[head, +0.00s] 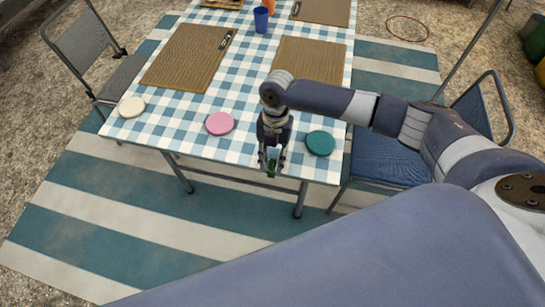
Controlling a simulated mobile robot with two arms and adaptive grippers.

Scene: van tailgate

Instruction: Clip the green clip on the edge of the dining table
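The dining table (190,130) has a blue and white checked top and fills the upper middle of the head view. My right gripper (271,169) points down at the table's near edge. A small green clip (271,171) shows between its fingertips, and the fingers appear closed on it. The clip is at or just in front of the near edge; I cannot tell whether it touches the table. My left gripper is not in view.
Cream (132,107), pink (220,123) and teal (320,143) discs lie along the near side of the tabletop. Brown placemats (190,57) and a blue cup (261,20) stand farther back. A grey chair (95,50) is left, a blue chair (385,160) right.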

